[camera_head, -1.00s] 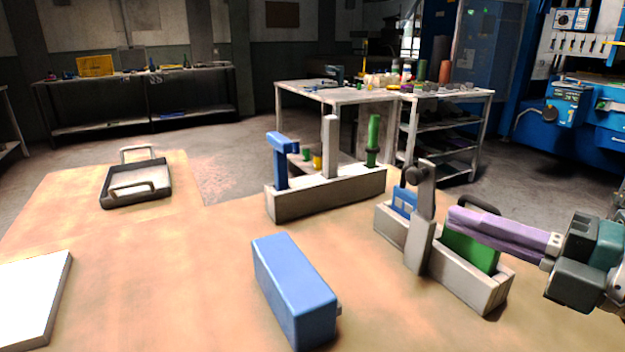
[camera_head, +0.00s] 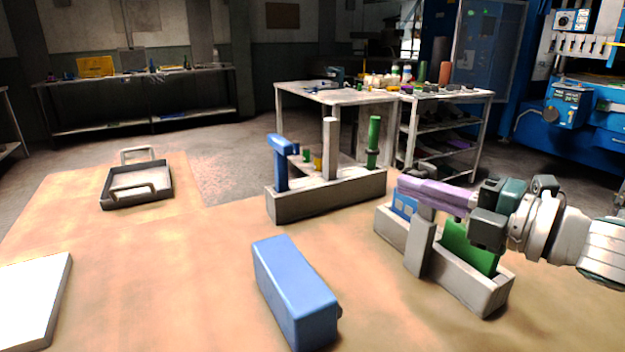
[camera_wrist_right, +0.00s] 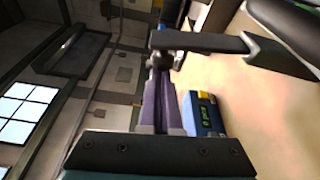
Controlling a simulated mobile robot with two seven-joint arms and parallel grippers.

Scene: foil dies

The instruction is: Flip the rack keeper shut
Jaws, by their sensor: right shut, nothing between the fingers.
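The pale rack (camera_head: 455,275) stands at the right of the table. A blue die (camera_head: 403,206) is at its far end and a green die (camera_head: 470,247) nearer me. A grey upright (camera_head: 419,248) rises at its side. My right gripper (camera_head: 403,188), with purple fingers, is shut and empty. It reaches leftward over the rack, across the top of the upright, hiding the keeper's upper arm and knob. Contact cannot be told. In the wrist view the fingers (camera_wrist_right: 160,80) end close to a dark knob and a grey bar (camera_wrist_right: 205,42). My left gripper is out of view.
A blue box (camera_head: 295,290) lies at front centre. A second rack (camera_head: 330,196) with tall blue, grey and green pieces stands behind it. A black-edged tray (camera_head: 137,200) is at the left, and a white slab (camera_head: 32,300) at front left. The left-centre table is clear.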

